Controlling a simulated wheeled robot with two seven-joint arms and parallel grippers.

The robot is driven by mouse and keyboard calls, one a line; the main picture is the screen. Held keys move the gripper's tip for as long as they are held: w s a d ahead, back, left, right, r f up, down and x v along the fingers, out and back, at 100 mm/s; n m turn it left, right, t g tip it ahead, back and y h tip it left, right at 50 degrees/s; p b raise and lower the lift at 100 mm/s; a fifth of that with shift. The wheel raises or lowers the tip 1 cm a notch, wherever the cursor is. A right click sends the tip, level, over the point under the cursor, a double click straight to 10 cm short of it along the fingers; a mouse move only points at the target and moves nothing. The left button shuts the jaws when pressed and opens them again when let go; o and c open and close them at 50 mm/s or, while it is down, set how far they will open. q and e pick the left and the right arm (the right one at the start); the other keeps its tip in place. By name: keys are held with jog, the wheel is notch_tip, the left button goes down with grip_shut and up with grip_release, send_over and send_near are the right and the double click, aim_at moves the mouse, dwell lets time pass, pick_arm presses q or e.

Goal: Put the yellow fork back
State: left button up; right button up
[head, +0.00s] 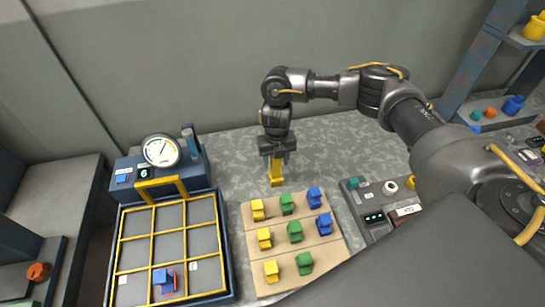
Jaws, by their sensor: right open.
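The yellow fork (276,174) appears as a narrow upright yellow piece at the back of the table, just behind the board of coloured pieces. My right gripper (277,152) points down directly over it, with its dark fingers open around or just above the fork's top. I cannot tell whether the fingers touch it, and the fork's upper end is partly hidden by the gripper. My left gripper is out of view.
A tan board (283,227) in front holds several yellow, green and blue pieces. At left is a yellow-gridded tray (126,224) with a blue piece (163,277), and a dial gauge (161,151) behind. A grey device (368,215) stands right. Table behind the fork is clear.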

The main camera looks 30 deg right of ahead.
notch_tip(320, 180, up, 12)
jog(key=shift+r+b, duration=0.15)
jog(key=shift+b, duration=0.15)
dwell(0.5)
